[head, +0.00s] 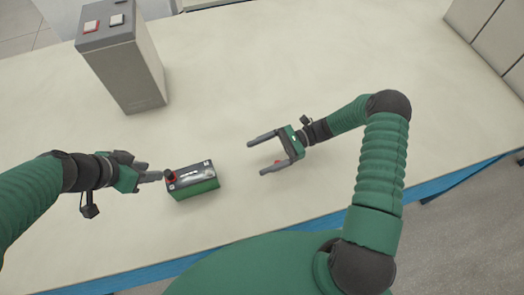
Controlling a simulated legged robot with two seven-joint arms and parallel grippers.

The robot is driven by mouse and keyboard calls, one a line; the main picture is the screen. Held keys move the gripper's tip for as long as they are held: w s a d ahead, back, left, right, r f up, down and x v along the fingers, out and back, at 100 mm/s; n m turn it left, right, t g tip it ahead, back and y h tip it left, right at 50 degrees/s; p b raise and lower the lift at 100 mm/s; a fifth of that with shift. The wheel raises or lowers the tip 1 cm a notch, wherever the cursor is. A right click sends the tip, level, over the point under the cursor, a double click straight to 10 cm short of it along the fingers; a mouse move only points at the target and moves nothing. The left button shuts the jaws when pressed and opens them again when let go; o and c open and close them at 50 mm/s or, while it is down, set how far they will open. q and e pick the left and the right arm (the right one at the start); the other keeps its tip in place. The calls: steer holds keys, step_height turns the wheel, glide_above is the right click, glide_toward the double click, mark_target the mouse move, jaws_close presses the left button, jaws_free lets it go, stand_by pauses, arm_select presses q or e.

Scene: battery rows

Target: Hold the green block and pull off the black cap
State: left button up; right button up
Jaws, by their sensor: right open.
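The green block (196,189) stands on the table, a battery-like box with a dark top and a pale label. At its left top corner is a small red and black piece (170,175); I cannot tell whether this is the black cap. My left gripper (154,174) is at the block's left end, its fingertips close to that corner. Its fingers overlap in the view, so its opening and any contact are unclear. My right gripper (257,158) is open and empty, right of the block and apart from it, fingers pointing left toward it.
Grey panels (490,35) edge the far right. The pale table (300,75) is clear behind the block; its blue front edge is near me.

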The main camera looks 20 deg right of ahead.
steer(key=shift+w+d+m+t+y, duration=0.4)
steer(key=shift+d+t, duration=0.05)
steer(key=shift+t, duration=0.05)
steer(key=shift+w+a+r, duration=0.1)
steer(key=shift+a, duration=0.25)
glide_toward(205, 169)
steer(key=a, duration=0.6)
steer(key=shift+a+f, duration=0.3)
steer(key=shift+f, duration=0.1)
steer(key=a, duration=0.3)
steer(key=shift+a, duration=0.3)
steer(key=shift+w+a, duration=0.1)
steer(key=shift+a, duration=0.25)
steer(key=shift+d, duration=0.75)
steer(key=c, duration=0.8)
steer(key=shift+c, duration=1.3)
steer(key=shift+a, duration=0.4)
jaws_close()
arm_select(q)
steer(key=shift+a+f, duration=0.15)
steer(key=shift+a, duration=0.95)
steer(key=shift+d, duration=0.1)
arm_select(e)
steer(key=shift+d, duration=0.15)
